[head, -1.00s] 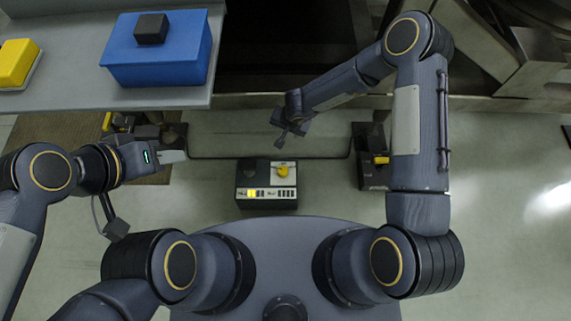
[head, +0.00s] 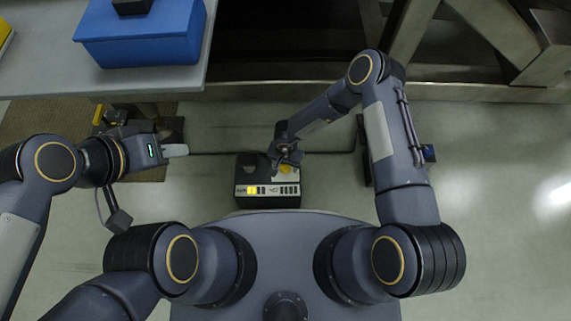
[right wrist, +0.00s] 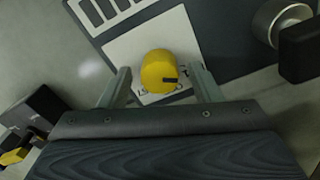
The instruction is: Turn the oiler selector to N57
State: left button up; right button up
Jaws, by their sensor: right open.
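The oiler selector is a yellow round knob (right wrist: 160,72) with a dark pointer mark, on a white plate (right wrist: 122,48) in the right wrist view. In the head view the knob (head: 285,169) is partly covered by my right gripper (head: 287,160). The knob sits on a dark control box (head: 267,192) with a lit yellow panel. My right gripper (right wrist: 160,88) is open, with one finger on each side of the knob; contact cannot be told. My left gripper (head: 178,150) is away to the left, its jaw state unclear.
A blue box (head: 143,35) stands on a grey bench (head: 40,78) at the upper left. A silver round part (right wrist: 282,20) lies beside the white plate in the right wrist view. Clear floor (head: 510,210) lies to the right.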

jog(key=c, duration=1)
